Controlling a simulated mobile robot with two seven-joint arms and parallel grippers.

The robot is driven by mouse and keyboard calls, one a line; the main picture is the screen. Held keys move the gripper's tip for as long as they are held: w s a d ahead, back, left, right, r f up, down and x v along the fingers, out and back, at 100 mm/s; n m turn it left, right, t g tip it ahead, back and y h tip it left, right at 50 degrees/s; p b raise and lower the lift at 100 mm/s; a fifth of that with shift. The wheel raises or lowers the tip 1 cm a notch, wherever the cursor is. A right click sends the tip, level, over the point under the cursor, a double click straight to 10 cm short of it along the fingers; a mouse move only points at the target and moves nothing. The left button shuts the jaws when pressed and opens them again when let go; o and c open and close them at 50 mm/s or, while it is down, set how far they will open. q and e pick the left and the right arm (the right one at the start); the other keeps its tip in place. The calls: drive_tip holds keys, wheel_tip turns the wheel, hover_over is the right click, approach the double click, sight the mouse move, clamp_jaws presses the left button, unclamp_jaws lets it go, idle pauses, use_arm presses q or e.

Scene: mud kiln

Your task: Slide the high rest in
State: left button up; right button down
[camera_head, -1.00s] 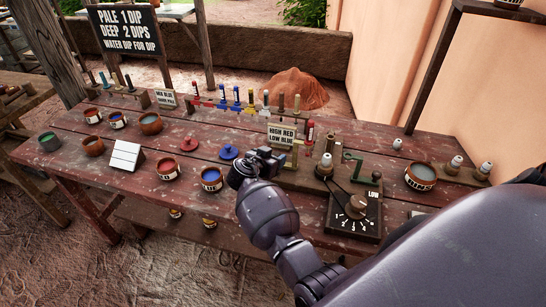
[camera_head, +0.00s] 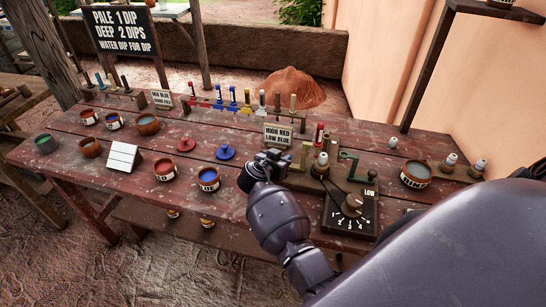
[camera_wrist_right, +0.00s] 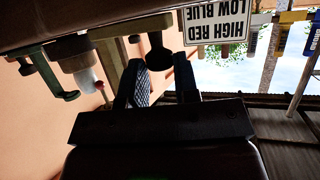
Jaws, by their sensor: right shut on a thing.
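My right gripper (camera_head: 272,160) is at the left end of the wooden block assembly, just below the "HIGH RED LOW BLUE" sign (camera_head: 278,133). In the right wrist view its fingers (camera_wrist_right: 160,80) are close about a dark round knob (camera_wrist_right: 158,50). This knob stands out from the wooden assembly beside the sign. The gripper hides most of this spot in the head view, so the high rest's outline cannot be told apart. To the right are a white-tipped post (camera_head: 322,160), a green crank (camera_head: 350,160) and a dial box (camera_head: 349,211) marked "LOW". My left gripper is not in view.
Glaze bowls (camera_head: 164,169) and a blue lid (camera_head: 226,152) stand left of my gripper. A rack of coloured sticks (camera_head: 232,97) is behind. A larger bowl (camera_head: 415,174) stands at the right.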

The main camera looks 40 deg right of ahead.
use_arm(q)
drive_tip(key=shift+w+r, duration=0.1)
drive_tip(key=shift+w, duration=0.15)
use_arm(e)
drive_tip(key=shift+s+d, duration=0.2)
drive_tip(key=c, duration=0.9)
unclamp_jaws()
drive_tip(key=shift+s+d, duration=0.1)
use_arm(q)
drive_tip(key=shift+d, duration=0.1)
use_arm(e)
drive_tip(key=shift+o, duration=0.2)
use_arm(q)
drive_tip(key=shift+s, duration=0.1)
